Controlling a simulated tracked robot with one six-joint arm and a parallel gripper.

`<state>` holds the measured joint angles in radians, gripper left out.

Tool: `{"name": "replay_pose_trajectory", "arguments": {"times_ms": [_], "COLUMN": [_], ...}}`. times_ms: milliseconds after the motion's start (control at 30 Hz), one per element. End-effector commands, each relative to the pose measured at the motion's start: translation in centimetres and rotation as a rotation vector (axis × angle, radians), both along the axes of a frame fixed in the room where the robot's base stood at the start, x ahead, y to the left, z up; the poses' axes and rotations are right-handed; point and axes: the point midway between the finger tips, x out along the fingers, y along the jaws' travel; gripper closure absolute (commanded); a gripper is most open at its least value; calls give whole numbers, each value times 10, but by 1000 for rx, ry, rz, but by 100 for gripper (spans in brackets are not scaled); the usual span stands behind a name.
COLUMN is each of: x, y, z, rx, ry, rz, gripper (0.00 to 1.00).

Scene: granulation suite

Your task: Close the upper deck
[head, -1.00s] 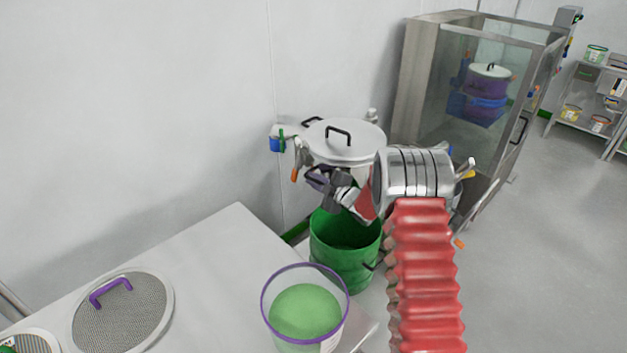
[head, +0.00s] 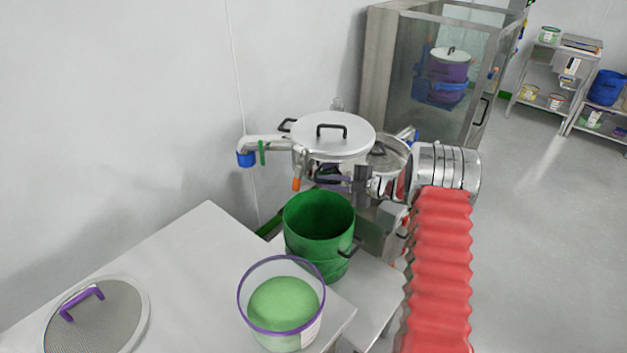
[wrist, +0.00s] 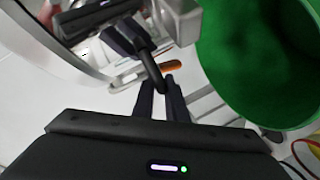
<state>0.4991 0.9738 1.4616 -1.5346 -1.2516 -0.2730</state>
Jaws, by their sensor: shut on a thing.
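The sieving machine (head: 333,145) stands against the wall with a pale round lid on top, which has black handles. A round metal deck ring (head: 392,160) shows to its right, partly behind my arm; how far it is swung out from the stack I cannot tell. My gripper (head: 364,180) is at the machine's front right, below the lid. In the wrist view my gripper (wrist: 162,92) is shut on a black handle (wrist: 148,62), which runs up toward a blurred metal rim. An orange-tipped lever (head: 296,184) hangs at the machine's front left.
A green bin (head: 319,228) stands just below and left of my gripper. A clear tub of green powder (head: 283,305) and a mesh screen with a purple handle (head: 98,320) are on the white table (head: 200,265). A glass-fronted cabinet (head: 400,70) stands behind; floor at right is clear.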

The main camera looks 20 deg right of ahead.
Motion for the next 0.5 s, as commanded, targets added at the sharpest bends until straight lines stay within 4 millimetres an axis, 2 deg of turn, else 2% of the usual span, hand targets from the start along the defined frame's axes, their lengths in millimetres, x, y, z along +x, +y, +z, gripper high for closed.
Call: {"name": "replay_pose_trajectory", "arguments": {"times_ms": [33,500], "x": [-4,-22], "y": [-7,-61], "z": [-5,-5], "rx": [-3,-3], "ry": [6,6], "rz": [17,164], "gripper": [100,100]}}
